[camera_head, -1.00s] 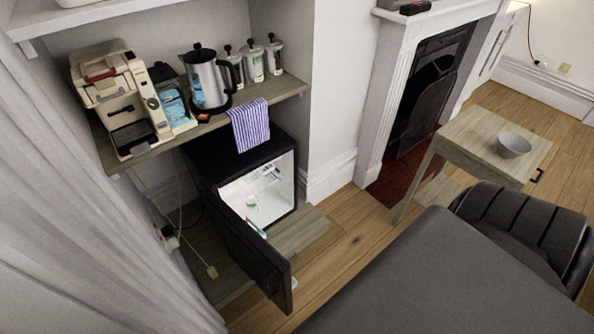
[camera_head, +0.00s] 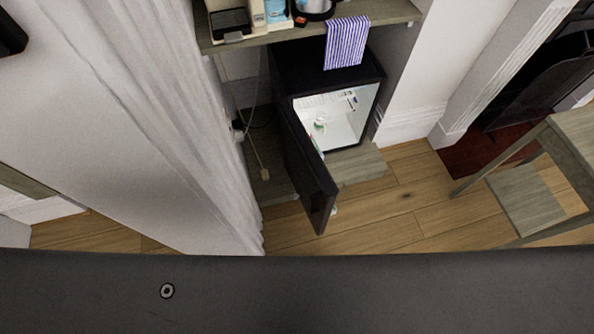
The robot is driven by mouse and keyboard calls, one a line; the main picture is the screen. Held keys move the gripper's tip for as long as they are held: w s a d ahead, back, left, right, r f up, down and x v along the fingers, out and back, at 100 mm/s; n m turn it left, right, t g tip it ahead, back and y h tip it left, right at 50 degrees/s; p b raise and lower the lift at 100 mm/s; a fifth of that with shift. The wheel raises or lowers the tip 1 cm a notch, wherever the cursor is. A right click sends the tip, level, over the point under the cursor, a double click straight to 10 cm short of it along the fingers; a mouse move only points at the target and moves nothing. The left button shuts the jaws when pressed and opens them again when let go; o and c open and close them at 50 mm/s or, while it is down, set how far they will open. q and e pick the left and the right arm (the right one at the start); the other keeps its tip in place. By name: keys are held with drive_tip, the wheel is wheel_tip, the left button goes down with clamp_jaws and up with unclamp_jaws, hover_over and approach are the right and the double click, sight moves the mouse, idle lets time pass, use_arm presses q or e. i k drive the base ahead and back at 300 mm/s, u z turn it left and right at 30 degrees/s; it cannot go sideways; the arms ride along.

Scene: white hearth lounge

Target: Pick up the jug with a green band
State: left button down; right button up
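A jug with a green band cannot be made out for certain. Inside the open mini fridge (camera_head: 338,113) there is a small white item with green on it (camera_head: 320,123), too small to identify. Another small item with green and red (camera_head: 315,146) shows at the inner edge of the fridge door (camera_head: 303,165), which partly hides it. The door stands wide open toward me. Neither of my grippers is in view.
A wooden shelf (camera_head: 385,14) above the fridge bears a machine and a striped cloth (camera_head: 346,42). A pale curtain (camera_head: 170,110) hangs at the left. A wooden table (camera_head: 575,140) stands at the right. Wooden floor (camera_head: 400,205) before the fridge is clear. A dark surface (camera_head: 300,290) fills the bottom.

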sight(322, 127)
drive_tip(key=u, duration=2.75)
drive_tip(key=k, duration=2.05)
drive_tip(key=z, duration=1.1)
drive_tip(key=i, duration=0.5)
drive_tip(key=u, duration=0.1)
